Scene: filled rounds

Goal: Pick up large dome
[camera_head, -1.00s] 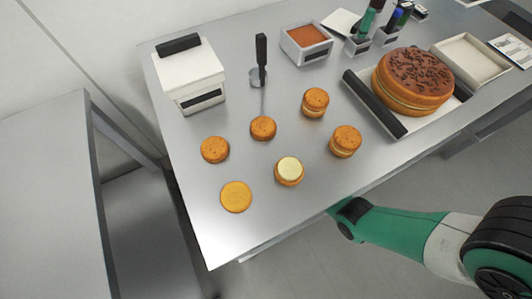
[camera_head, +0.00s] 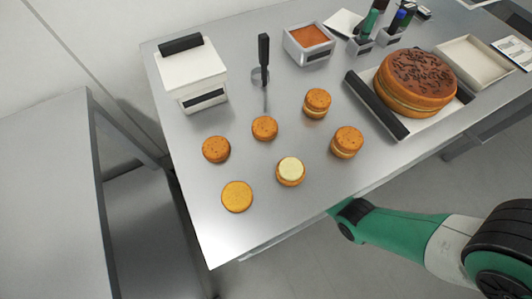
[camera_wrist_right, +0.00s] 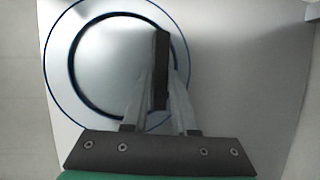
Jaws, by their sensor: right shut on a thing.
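A large round dome (camera_wrist_right: 95,70) fills the upper left of the right wrist view, pale and see-through-looking, with a thin blue outer ring and a darker inner ring. A black bar-like handle (camera_wrist_right: 161,60) stands out at its right side. My right gripper (camera_wrist_right: 160,82) has its two fingers on either side of this handle and is shut on it. I cannot tell whether the dome is resting or raised. The dome does not show in the head view, where only my right arm's green and white links show at lower right. My left gripper is not in view.
The grey table (camera_head: 340,185) holds several small cakes, one cream-topped (camera_head: 290,171), a large chocolate-topped cake (camera_head: 416,80) on a white board with black edges, a white box (camera_head: 195,75), an orange-filled tub (camera_head: 309,43), and an empty tray (camera_head: 472,60).

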